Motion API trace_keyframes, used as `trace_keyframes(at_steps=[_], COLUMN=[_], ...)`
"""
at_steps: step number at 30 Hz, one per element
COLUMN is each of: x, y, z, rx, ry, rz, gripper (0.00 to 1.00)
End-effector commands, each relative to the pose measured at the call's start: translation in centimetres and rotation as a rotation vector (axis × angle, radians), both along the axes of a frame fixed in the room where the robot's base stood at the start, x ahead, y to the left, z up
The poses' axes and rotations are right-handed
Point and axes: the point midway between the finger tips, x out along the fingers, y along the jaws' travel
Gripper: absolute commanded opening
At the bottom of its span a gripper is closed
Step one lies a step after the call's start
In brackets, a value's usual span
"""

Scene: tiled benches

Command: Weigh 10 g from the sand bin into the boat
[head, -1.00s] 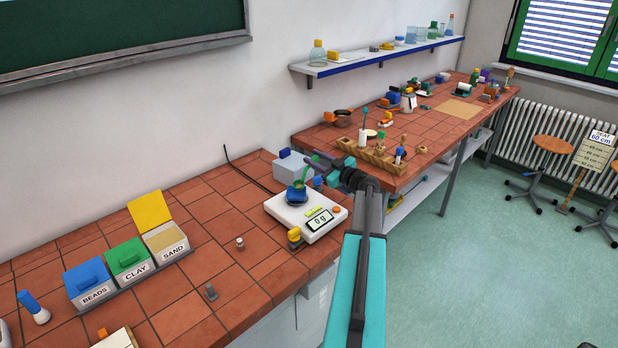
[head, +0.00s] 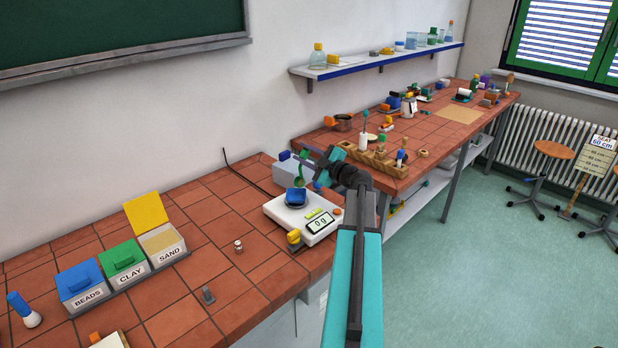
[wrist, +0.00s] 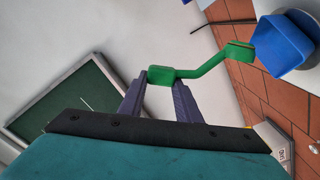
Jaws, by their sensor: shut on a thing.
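My gripper (head: 303,160) is shut on the handle of a green scoop (head: 299,181), above the blue boat (head: 296,198). In the wrist view the scoop (wrist: 212,64) reaches from between the fingertips (wrist: 161,78) towards the boat (wrist: 284,48). The scoop looks turned on its side; I cannot tell whether it holds sand. The boat sits on the white balance (head: 278,211), whose display (head: 320,222) reads 0 g. I see no sand in the boat, but its inside is not clear. The sand bin (head: 171,254) stands at the left, its yellow lid (head: 147,213) open and sand showing.
Closed clay (head: 128,273) and bead (head: 84,298) bins stand left of the sand bin. A small metal weight (head: 239,246) and a grey block (head: 208,295) stand on the front tiles. A grey box (head: 284,172) is behind the balance. A wooden rack (head: 372,156) stands on the farther bench.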

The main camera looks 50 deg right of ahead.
Motion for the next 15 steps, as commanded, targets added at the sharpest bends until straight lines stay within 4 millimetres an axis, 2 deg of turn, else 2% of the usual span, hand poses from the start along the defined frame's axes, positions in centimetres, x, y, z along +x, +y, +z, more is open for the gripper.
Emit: trace_keyframes(at_steps=[5,15], x=[0.0,0.3], y=[0.4,3.7], z=[-0.2,-0.6], rx=[-0.020,-0.257], ry=[0.001,0.021], rz=[0.001,0.003], gripper=[0.00,0.00])
